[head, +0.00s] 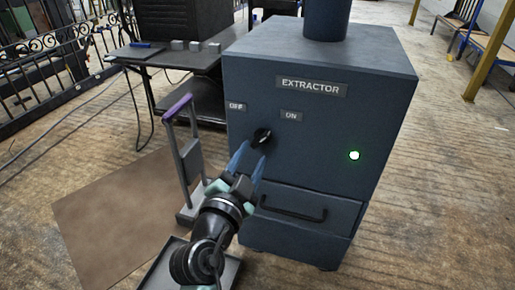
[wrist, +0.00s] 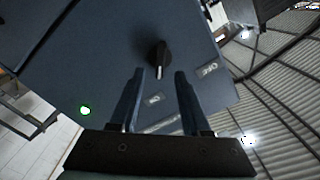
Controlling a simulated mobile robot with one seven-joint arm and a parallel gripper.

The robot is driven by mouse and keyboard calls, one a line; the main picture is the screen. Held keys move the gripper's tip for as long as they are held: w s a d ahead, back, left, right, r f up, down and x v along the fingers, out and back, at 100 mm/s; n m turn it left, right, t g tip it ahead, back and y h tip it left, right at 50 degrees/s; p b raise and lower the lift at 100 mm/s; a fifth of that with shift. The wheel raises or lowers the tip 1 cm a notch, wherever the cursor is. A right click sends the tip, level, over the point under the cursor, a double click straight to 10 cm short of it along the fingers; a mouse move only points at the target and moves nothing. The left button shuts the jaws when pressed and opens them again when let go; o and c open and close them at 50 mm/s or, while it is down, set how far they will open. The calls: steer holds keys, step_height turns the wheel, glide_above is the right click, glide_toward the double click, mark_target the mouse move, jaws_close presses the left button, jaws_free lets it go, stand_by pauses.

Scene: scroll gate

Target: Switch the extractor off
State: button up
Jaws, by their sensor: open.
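The extractor (head: 310,125) is a dark blue cabinet with a name label. A black knob (head: 261,137) sits on its front, below the OFF label (head: 237,107) and the ON label (head: 291,116). In the wrist view the knob (wrist: 162,55) has a pale mark at its end that points roughly toward the ON label (wrist: 153,99); the OFF label (wrist: 209,69) is to the right. A green light (head: 354,155) glows on the front. My gripper (head: 251,153) is open in front of the knob, with its fingertips (wrist: 159,74) on either side of the knob's pointer end. I cannot tell whether they touch it.
A drawer handle (head: 292,210) is low on the cabinet. A stand with a purple-topped handle (head: 178,108) is left of my arm. A dark table (head: 170,58) stands behind it, and a brown mat (head: 115,220) lies on the floor.

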mark_target(260, 142)
steer(key=shift+b+x, duration=0.45)
steer(key=shift+x, duration=1.85)
jaws_close()
